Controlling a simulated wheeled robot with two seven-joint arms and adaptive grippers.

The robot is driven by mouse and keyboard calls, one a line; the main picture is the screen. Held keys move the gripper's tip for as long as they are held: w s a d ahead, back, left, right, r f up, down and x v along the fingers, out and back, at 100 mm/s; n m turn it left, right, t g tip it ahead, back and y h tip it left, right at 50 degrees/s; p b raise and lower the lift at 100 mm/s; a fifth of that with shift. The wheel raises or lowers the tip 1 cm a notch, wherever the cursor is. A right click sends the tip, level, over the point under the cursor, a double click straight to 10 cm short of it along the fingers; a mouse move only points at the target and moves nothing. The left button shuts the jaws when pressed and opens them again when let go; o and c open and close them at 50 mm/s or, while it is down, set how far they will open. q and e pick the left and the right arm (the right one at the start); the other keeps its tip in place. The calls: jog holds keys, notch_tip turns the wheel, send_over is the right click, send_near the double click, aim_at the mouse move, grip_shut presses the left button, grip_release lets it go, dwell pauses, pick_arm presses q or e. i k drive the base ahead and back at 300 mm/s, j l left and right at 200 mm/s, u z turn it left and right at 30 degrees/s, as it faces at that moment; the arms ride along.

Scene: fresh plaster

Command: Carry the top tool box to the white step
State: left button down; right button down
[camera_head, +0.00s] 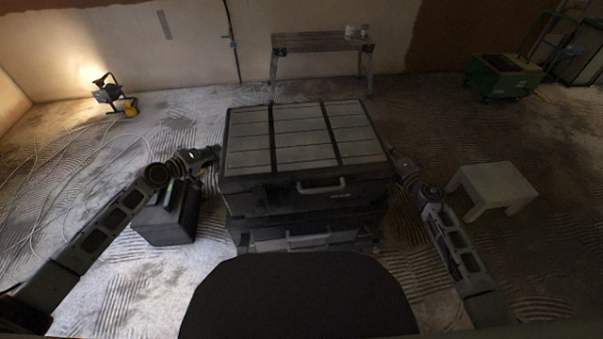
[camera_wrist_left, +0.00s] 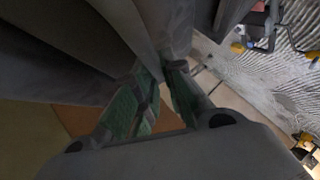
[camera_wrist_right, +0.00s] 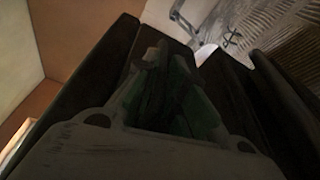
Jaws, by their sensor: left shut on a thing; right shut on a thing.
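The top tool box (camera_head: 285,195) is dark with a grey panelled lid and a front handle, level in the middle of the head view. A lower tool box (camera_head: 258,241) with a similar handle is directly beneath it; I cannot tell whether the two touch. My left gripper (camera_head: 213,153) is shut on the top box's left side, my right gripper (camera_head: 392,153) on its right side. The greenish fingers show in the left wrist view (camera_wrist_left: 160,80) and right wrist view (camera_wrist_right: 168,75), where the grip points are dark. The white step (camera_head: 492,186) stands on the floor to the right, its top bare.
A dark case (camera_head: 167,222) stands on the floor by my left arm. A work lamp (camera_head: 108,90) with cables is at the far left. A trestle bench (camera_head: 315,43) stands by the back wall, a green cart (camera_head: 503,76) at the back right. Floor between stack and step looks clear.

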aim_at(500, 177)
jog(key=l+z, duration=0.15)
jog(key=l, duration=0.35)
jog(key=l+z, duration=0.15)
jog(key=l, duration=0.35)
jog(key=i+l+z, duration=0.15)
jog(key=l, duration=0.35)
jog(key=i+l+z, duration=0.15)
jog(key=l, duration=0.3)
jog(key=i+l+z, duration=0.35)
jog(key=i+l, duration=0.2)
jog(key=i+l+z, duration=0.2)
jog(key=i, duration=0.2)
jog(key=j, duration=0.1)
